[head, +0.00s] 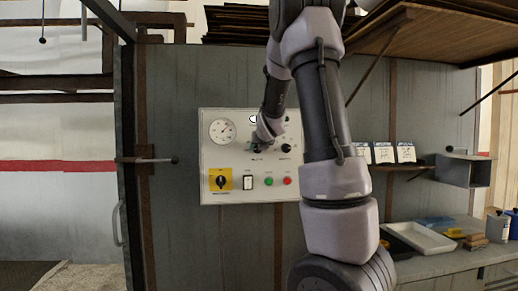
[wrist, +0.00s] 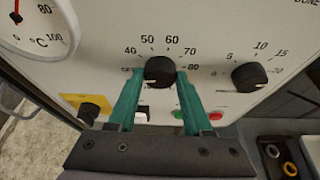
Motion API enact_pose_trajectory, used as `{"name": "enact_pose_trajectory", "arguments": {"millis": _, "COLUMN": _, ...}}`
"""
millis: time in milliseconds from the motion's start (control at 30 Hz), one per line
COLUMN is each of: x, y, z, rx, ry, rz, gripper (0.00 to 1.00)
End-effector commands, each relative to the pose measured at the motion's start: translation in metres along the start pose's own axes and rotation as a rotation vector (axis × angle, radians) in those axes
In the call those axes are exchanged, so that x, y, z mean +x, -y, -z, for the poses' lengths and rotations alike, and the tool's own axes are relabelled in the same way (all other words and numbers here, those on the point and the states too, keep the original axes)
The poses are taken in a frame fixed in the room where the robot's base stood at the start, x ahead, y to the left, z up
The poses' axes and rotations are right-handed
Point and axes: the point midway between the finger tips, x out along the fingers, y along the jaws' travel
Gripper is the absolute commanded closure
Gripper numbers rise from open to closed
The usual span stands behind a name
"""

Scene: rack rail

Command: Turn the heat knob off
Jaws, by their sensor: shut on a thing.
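The heat knob (wrist: 159,71) is a round black dial on the white control panel (head: 238,120), with numbers from about 40 to 80 printed around it. My gripper (wrist: 160,78) has its two teal fingers shut on this knob, one on each side. The knob's pointer mark is hard to read between the fingers. In the head view my gripper (head: 258,143) is at the panel, and my wrist hides most of the knob.
A second black knob (wrist: 249,76) marked 5 to 20 is to the right. A temperature gauge (head: 222,131) is at upper left. Below are a yellow rotary switch (head: 220,180), a rocker switch (head: 248,183), a green button (head: 269,181) and a red button (head: 287,181). A shelf and worktop stand right.

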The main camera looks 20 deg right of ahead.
Motion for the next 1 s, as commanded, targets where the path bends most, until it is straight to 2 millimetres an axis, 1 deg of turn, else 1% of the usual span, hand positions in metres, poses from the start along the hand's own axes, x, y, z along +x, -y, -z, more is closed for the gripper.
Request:
{"name": "enact_pose_trajectory", "arguments": {"millis": 33, "x": 0.0002, "y": -0.0027, "z": 0.0017, "rx": -0.015, "ry": -0.003, "rz": 0.003, "gripper": 1.0}}
{"name": "enact_pose_trajectory", "arguments": {"millis": 267, "x": 0.0002, "y": -0.0017, "z": 0.0015, "rx": -0.057, "ry": -0.003, "rz": 0.021, "gripper": 1.0}}
{"name": "enact_pose_trajectory", "arguments": {"millis": 700, "x": 0.0003, "y": -0.0005, "z": 0.0012, "rx": -0.065, "ry": -0.002, "rz": 0.026, "gripper": 1.0}}
{"name": "enact_pose_trajectory", "arguments": {"millis": 733, "x": 0.0003, "y": -0.0005, "z": 0.0012, "rx": -0.065, "ry": -0.002, "rz": 0.026, "gripper": 0.46}}
{"name": "enact_pose_trajectory", "arguments": {"millis": 767, "x": 0.0003, "y": -0.0005, "z": 0.0011, "rx": -0.065, "ry": -0.002, "rz": 0.026, "gripper": 0.34}}
{"name": "enact_pose_trajectory", "arguments": {"millis": 800, "x": 0.0003, "y": -0.0005, "z": 0.001, "rx": -0.065, "ry": -0.002, "rz": 0.026, "gripper": 0.2}}
{"name": "enact_pose_trajectory", "arguments": {"millis": 1000, "x": 0.0002, "y": -0.0005, "z": 0.0005, "rx": -0.064, "ry": -0.001, "rz": 0.026, "gripper": 0.2}}
